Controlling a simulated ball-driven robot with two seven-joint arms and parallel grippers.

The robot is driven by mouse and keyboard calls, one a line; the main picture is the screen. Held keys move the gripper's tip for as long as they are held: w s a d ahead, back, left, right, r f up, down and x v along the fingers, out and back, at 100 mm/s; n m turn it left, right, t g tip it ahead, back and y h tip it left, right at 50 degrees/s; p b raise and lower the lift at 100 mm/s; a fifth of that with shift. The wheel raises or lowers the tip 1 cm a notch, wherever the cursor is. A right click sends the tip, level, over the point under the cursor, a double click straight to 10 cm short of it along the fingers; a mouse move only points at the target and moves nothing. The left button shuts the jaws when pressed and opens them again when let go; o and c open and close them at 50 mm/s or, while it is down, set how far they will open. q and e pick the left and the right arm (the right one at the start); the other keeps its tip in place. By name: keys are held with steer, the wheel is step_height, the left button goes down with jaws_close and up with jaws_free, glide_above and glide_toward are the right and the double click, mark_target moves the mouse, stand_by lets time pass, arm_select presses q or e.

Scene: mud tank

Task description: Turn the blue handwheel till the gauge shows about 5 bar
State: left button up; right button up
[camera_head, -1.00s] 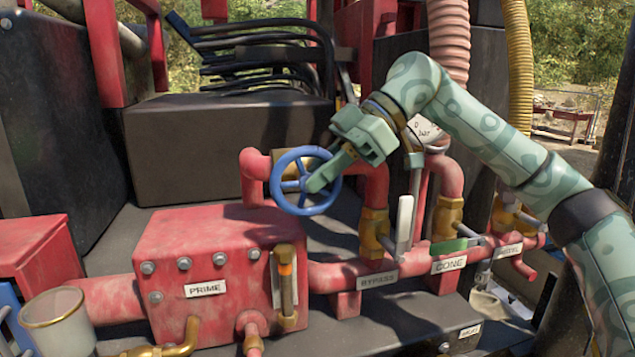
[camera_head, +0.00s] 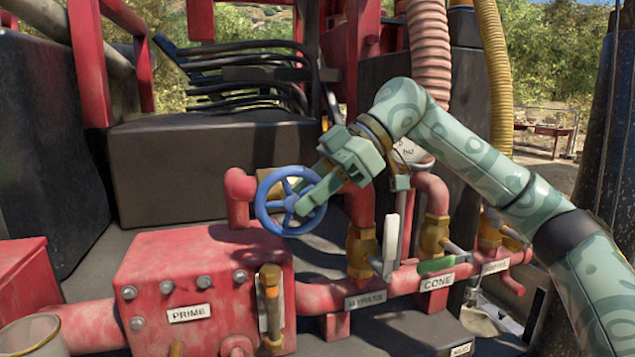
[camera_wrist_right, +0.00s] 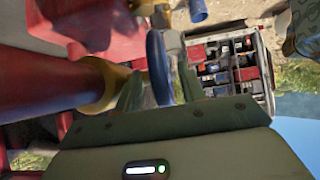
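The blue handwheel (camera_head: 268,222) stands left of center, in front of a brass fitting on the red pipework; its rim also shows in the wrist view (camera_wrist_right: 156,62). My right gripper (camera_head: 305,190) is at the right side of the wheel. In the wrist view its two fingers (camera_wrist_right: 158,88) stand apart on either side of the blue rim, with what looks like a small gap. The white gauge (camera_head: 408,152) is mostly hidden behind my right wrist and forearm; its needle cannot be read. My left gripper is not in view.
A red box marked PRIME (camera_head: 205,275) stands below the wheel. A white lever (camera_head: 391,240) and a green-handled valve (camera_head: 436,265) sit on the red pipe at right. A dark box (camera_head: 200,165) lies behind. A cup (camera_head: 35,338) stands at lower left.

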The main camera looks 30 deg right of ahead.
steer(key=p+v, duration=0.4)
steer(key=v, duration=1.2)
steer(key=shift+d, duration=0.2)
